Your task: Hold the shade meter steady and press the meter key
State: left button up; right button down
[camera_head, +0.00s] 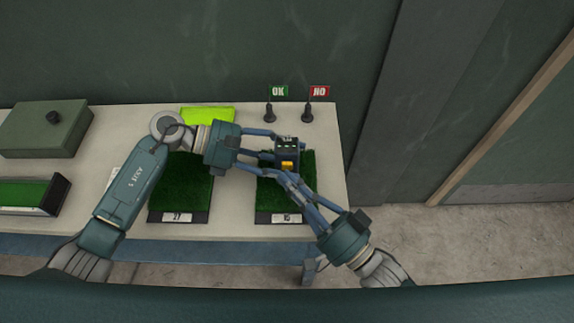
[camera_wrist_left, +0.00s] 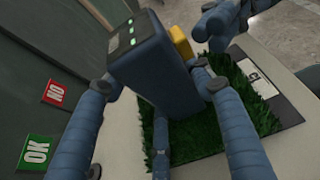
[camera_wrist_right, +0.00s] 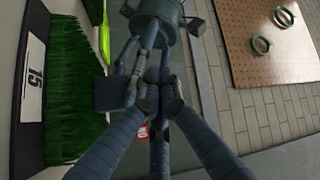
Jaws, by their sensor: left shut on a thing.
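The shade meter (camera_head: 288,148) is a dark upright box with a yellow meter key (camera_head: 287,166) on its front side. It is at turf tray 15 (camera_head: 285,219); whether it touches the turf is unclear. My left gripper (camera_head: 276,147) is shut on the meter from the left. In the left wrist view the meter (camera_wrist_left: 155,65) stands between the fingers, with green lights on top and the key (camera_wrist_left: 180,42) facing my right gripper (camera_wrist_left: 212,28). My right gripper (camera_head: 287,180) has its fingers together just in front of the key; contact cannot be told.
Turf tray 27 (camera_head: 178,218) lies to the left, with a lime panel (camera_head: 207,115) behind it. The green OK flag (camera_head: 278,91) and red NO flag (camera_head: 319,91) stand at the back right. A green box (camera_head: 45,128) is on the table's left.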

jog(key=shift+w, duration=0.5)
dwell(0.8)
jog(key=shift+s, duration=0.95)
jog(key=s, duration=0.5)
dwell(0.6)
pick_arm(q)
jog(key=o, duration=1.4)
jog(key=shift+o, duration=0.2)
